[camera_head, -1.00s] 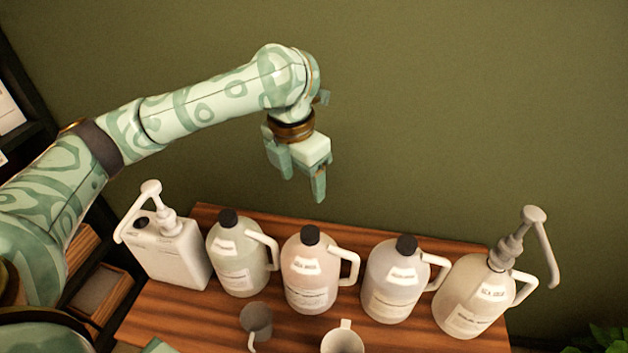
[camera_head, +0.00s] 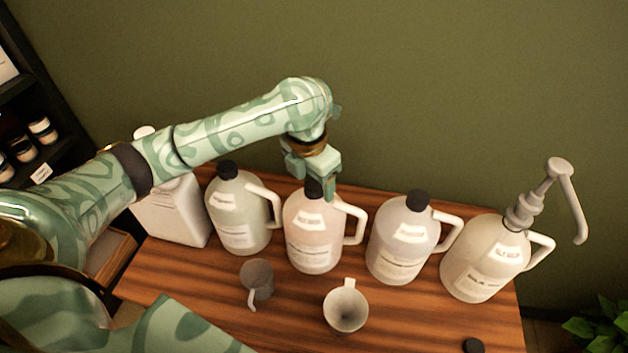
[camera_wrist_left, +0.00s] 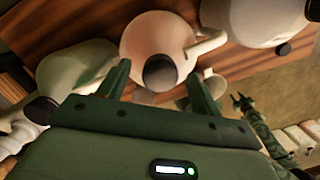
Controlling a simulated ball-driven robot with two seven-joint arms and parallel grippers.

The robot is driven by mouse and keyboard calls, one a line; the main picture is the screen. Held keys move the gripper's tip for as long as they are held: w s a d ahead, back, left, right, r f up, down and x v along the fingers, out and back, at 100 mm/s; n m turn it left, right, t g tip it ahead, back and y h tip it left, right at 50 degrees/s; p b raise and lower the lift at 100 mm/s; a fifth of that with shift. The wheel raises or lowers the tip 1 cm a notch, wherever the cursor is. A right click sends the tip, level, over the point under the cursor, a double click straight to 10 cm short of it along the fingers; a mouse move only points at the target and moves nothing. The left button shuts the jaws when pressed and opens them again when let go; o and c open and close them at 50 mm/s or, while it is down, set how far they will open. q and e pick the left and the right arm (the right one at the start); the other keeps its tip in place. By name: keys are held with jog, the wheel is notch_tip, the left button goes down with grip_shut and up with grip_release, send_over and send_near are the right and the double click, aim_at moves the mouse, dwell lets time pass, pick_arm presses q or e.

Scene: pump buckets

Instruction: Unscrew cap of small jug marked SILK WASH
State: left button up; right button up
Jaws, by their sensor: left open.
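A pinkish jug (camera_head: 314,237) with a white side handle and a black screw cap (camera_head: 313,189) stands in the middle of the row. Its label is too blurred to read for sure as SILK WASH. My left gripper (camera_head: 312,184) points down over this jug, open, with its fingers on either side of the cap. In the left wrist view the cap (camera_wrist_left: 160,72) shows between the two fingers; whether they touch it cannot be told. My right gripper (camera_wrist_left: 241,101) seems to show small at the right of the left wrist view.
Capped jugs stand close by on the left (camera_head: 240,215) and right (camera_head: 402,245). A pump jug (camera_head: 485,262) is at the far right, a white container (camera_head: 178,215) at the far left.

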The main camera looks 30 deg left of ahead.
pick_arm(q)
jog(key=c, duration=1.1)
jog(key=shift+o, duration=0.2)
jog(key=shift+r+n+p, duration=0.15)
jog(key=shift+n+p, duration=0.15)
jog(key=shift+p, duration=0.2)
jog(key=shift+n+y+p, duration=0.3)
jog(key=shift+n+p, duration=2.3)
jog(key=shift+p, duration=1.3)
jog(key=shift+n+y+p, duration=0.3)
jog(key=shift+n+p, duration=2.2)
jog(key=shift+p, duration=1.25)
jog(key=shift+n+g+p, duration=0.3)
jog(key=shift+n+p, duration=1.7)
jog(key=shift+p, duration=0.25)
